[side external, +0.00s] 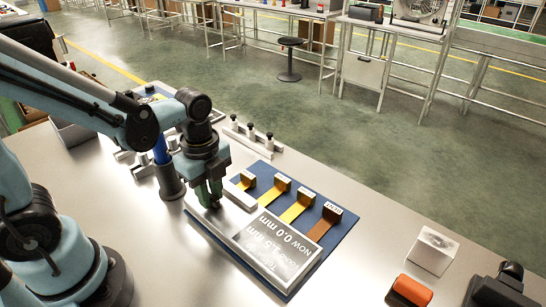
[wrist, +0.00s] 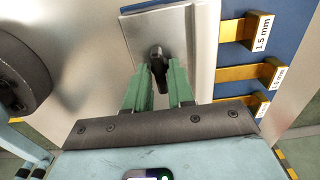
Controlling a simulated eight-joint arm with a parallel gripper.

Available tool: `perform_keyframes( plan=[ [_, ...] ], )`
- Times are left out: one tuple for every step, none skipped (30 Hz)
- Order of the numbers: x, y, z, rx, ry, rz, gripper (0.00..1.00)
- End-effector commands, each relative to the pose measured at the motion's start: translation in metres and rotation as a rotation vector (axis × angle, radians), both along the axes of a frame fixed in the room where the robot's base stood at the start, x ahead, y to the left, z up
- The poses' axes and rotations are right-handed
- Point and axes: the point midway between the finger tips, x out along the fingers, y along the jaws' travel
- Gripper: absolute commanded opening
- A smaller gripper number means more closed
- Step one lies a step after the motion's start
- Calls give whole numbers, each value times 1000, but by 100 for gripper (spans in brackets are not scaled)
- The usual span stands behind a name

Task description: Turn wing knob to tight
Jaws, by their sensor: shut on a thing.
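The wing knob (wrist: 157,55) is a small dark piece on a grey metal block (wrist: 185,50). In the wrist view it sits between the green fingertips of my gripper (wrist: 159,70), which is shut on it. In the side view my gripper (side external: 209,194) points down at the left end of a blue board (side external: 318,250); the knob is hidden there. A grey plate (side external: 275,245) on the board reads "NOW 0.0 mm", with another line partly readable, upside down in the side view.
A rail with black-topped posts (side external: 250,132) stands behind. A white block (side external: 432,250), an orange roller (side external: 411,290) and a black item (side external: 500,287) are at right. Bare table lies between.

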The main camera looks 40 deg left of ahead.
Motion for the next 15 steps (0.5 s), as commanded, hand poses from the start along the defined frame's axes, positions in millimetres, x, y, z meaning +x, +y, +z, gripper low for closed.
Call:
perform_keyframes(
  plan=[
    [0, 0, 0, 1, -1, -9, 0],
    [0, 0, 0, 1, -1, -14, 0],
    [0, 0, 0, 1, -1, -19, 0],
    [0, 0, 0, 1, -1, -22, 0],
    [0, 0, 0, 1, -1, -25, 0],
    [0, 0, 0, 1, -1, -28, 0],
    [0, 0, 0, 1, -1, -29, 0],
    [0, 0, 0, 1, -1, -30, 0],
    [0, 0, 0, 1, -1, -30, 0],
    [0, 0, 0, 1, -1, -30, 0],
    [0, 0, 0, 1, -1, -30, 0],
    [0, 0, 0, 1, -1, -30, 0],
    [0, 0, 0, 1, -1, -30, 0],
    [0, 0, 0, 1, -1, -30, 0],
    [0, 0, 0, 1, -1, -30, 0]
  ],
)
